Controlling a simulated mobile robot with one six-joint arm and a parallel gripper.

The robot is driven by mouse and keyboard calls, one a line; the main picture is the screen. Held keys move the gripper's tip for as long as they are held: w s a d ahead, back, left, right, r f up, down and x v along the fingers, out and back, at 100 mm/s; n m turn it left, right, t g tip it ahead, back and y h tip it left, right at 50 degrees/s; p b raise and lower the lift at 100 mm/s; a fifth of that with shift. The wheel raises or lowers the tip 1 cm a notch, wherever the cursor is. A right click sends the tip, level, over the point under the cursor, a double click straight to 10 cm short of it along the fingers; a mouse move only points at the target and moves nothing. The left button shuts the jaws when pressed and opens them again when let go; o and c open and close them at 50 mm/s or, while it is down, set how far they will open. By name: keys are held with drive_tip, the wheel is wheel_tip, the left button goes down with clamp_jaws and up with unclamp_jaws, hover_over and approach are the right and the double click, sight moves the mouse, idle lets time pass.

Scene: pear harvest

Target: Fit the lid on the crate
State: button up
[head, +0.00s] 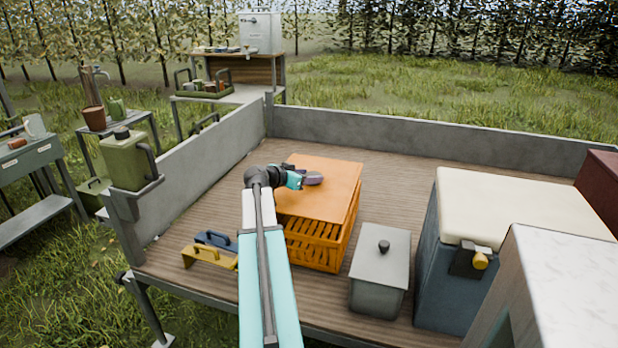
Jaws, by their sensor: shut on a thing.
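The orange slatted crate (316,247) stands on the plank deck near the middle of the head view. The flat orange lid (335,196) lies over the crate's top, roughly in line with its walls. From this angle I cannot tell whether it sits fully down on the rim. My gripper (309,179) is over the lid's middle, shut at a small grey-purple piece that looks like the lid's handle. My arm hides the crate's left front part and part of the lid's left edge.
A grey lidded bin (380,268) stands right of the crate, and a blue cooler with a cream top (520,205) is further right. Blue (217,240) and yellow (209,256) handled tools lie at the left front. Low grey walls (400,135) edge the deck. Deck behind the crate is clear.

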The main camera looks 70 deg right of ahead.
sight(308, 190)
drive_tip(key=shift+f+b, duration=0.75)
drive_tip(key=shift+f, duration=2.1)
drive_tip(key=shift+w+a+b, duration=0.1)
drive_tip(key=shift+b, duration=0.5)
drive_tip(key=shift+b, duration=0.45)
drive_tip(key=shift+f+b, duration=0.6)
drive_tip(key=shift+b, duration=0.05)
idle(0.5)
drive_tip(key=o, duration=1)
